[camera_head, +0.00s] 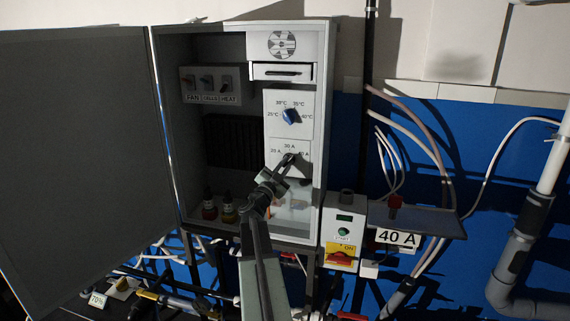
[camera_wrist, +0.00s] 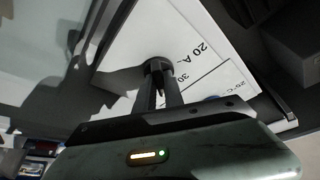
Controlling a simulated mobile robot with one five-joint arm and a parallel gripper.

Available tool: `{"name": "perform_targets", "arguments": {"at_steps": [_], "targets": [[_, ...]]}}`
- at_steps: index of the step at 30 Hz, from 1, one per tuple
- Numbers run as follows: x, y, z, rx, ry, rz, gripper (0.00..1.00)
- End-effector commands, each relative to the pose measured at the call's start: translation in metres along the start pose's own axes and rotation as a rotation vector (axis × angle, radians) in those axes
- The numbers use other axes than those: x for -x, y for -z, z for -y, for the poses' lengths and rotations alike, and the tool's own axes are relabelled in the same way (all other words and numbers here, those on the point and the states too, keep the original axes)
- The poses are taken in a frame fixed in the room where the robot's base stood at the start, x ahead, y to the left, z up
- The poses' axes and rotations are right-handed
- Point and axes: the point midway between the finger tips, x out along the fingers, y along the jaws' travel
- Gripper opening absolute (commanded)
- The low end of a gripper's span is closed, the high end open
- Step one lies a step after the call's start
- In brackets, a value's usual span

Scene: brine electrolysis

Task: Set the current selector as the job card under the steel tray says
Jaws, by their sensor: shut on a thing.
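The current selector (camera_wrist: 158,66) is a dark knob on a white panel (camera_head: 277,148) marked 20 A, 30 A and 40 A, inside the open cabinet. My gripper (camera_head: 284,167) reaches up to this panel and is shut on the selector knob. In the wrist view my gripper (camera_wrist: 164,90) has its two fingers at the knob, with the "20 A" and "30" lettering beside it. The fingers hide most of the knob, so I cannot tell which mark it points to. The job card (camera_head: 398,238) reads "40 A" and shows below the steel tray (camera_head: 420,219), right of the cabinet.
A blue temperature knob (camera_head: 291,116) sits just above the selector. The open cabinet door (camera_head: 80,150) fills the left. FAN, CELLS and HEAT switches (camera_head: 208,82) are inside. A START and ON box (camera_head: 343,232) stands right of the cabinet. Cables and pipes run on the right.

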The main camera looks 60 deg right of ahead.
Motion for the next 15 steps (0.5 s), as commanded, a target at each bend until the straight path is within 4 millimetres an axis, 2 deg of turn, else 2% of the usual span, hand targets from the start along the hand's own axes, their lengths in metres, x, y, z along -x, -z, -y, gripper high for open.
{"name": "perform_targets", "arguments": {"at_steps": [15], "targets": [[-0.0015,0.0023,0.0030,-0.318,-0.132,-0.003,0.00]]}}
